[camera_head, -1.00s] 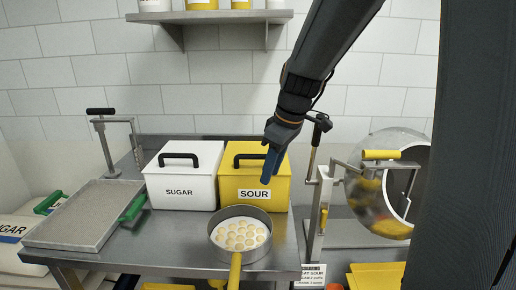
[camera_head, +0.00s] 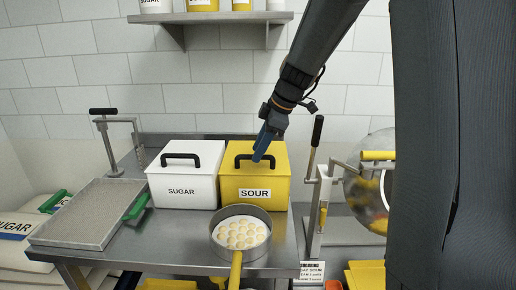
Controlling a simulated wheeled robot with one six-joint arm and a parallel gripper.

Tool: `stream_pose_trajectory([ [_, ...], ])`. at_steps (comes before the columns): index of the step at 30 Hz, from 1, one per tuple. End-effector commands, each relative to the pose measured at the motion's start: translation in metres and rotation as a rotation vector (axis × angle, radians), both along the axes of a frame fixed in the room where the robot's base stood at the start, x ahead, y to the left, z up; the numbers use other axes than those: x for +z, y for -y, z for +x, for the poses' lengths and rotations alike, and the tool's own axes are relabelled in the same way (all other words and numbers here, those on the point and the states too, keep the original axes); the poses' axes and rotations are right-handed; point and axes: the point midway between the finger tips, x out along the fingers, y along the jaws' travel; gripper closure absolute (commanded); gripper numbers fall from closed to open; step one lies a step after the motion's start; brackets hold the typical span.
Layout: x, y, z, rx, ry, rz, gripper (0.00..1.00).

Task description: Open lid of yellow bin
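The yellow bin (camera_head: 238,187) labelled SOUR stands on the steel table, beside the white SUGAR bin. Its yellow lid (camera_head: 231,163) is on, with a dark arched handle (camera_head: 243,157) on top. My gripper (camera_head: 260,156), with blue fingers, comes down from the upper right and is just in front of or over the right part of the handle. The fingers overlap in this view, so I cannot tell whether they are apart or touching the handle.
The white SUGAR bin (camera_head: 182,188) has a similar handle. A pan (camera_head: 240,264) of pale round gummies with a yellow handle sits in front of the yellow bin. A grey tray (camera_head: 88,213) lies at left. A lever press (camera_head: 317,205) and a drum (camera_head: 364,195) stand at right.

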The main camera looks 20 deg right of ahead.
Motion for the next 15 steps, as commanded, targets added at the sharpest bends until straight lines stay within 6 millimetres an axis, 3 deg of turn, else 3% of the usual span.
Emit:
stream_pose_trajectory([
  [11, -0.0084, -0.0026, 0.0026, -0.001, 0.001, 0.000, 0.68],
  [15, -0.0083, -0.0027, 0.0025, -0.001, 0.001, 0.000, 0.87],
])
